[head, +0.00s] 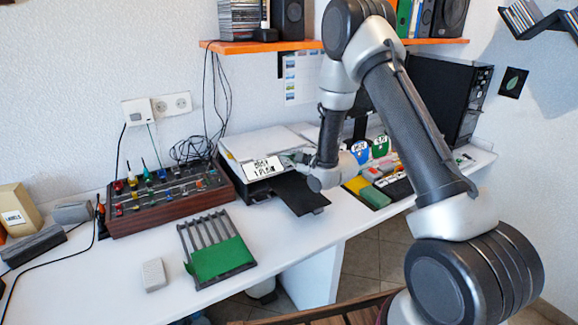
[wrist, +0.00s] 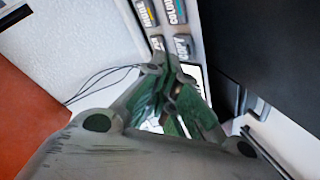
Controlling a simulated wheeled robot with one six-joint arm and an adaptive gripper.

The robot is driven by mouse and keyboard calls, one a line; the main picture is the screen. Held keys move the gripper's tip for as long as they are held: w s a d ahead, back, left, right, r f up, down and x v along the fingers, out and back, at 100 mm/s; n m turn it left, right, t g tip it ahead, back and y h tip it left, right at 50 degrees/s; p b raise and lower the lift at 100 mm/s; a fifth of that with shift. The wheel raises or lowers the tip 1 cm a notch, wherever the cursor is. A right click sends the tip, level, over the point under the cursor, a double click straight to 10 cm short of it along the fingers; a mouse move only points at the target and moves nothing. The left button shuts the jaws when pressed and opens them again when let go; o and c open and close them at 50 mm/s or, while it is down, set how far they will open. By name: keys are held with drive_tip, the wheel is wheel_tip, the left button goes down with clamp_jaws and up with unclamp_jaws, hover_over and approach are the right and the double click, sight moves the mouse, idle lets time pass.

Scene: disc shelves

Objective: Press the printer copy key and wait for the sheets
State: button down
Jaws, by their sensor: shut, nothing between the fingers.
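The white printer (head: 238,146) stands on the desk against the wall, with a label card (head: 262,167) on its front. Its black output tray (head: 298,194) juts forward and its visible surface is bare. My gripper (head: 298,160) is at the printer's front right, pointing at the panel. In the wrist view my gripper (wrist: 160,65) is shut and empty, its green-padded fingertips together just below a grey key (wrist: 183,47) that seems to read COPY. Other labelled keys (wrist: 146,14) lie above. Whether the fingertips touch a key I cannot tell.
A wooden box of knobs and cables (head: 165,205) stands left of the printer. A slotted rack with a green panel (head: 218,257) and a small grey block (head: 154,275) lie in front. Coloured items (head: 375,190) and a black computer tower (head: 445,95) stand at right. An orange shelf (head: 260,46) hangs above.

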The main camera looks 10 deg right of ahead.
drive_tip(key=r, duration=0.1)
drive_tip(key=s+r, duration=0.1)
drive_tip(key=r, duration=0.1)
drive_tip(key=s+r, duration=0.1)
drive_tip(key=shift+s+d+r, duration=0.15)
drive_tip(key=shift+d+r, duration=0.05)
drive_tip(key=shift+d, duration=0.15)
idle(0.4)
drive_tip(key=s+d+r+m+g+h, duration=0.4)
drive_tip(key=s+d+r+m+h, duration=0.3)
drive_tip(key=s+d+r, duration=0.8)
drive_tip(key=s+r+m+g, duration=0.2)
drive_tip(key=s+m, duration=0.2)
drive_tip(key=s, duration=0.9)
drive_tip(key=s+r+m+g, duration=0.2)
drive_tip(key=s+m+g, duration=0.1)
drive_tip(key=s, duration=1.1)
drive_tip(key=shift+s+d+m, duration=0.25)
drive_tip(key=shift+s+m, duration=0.05)
drive_tip(key=shift+m, duration=0.4)
drive_tip(key=shift+r, duration=0.1)
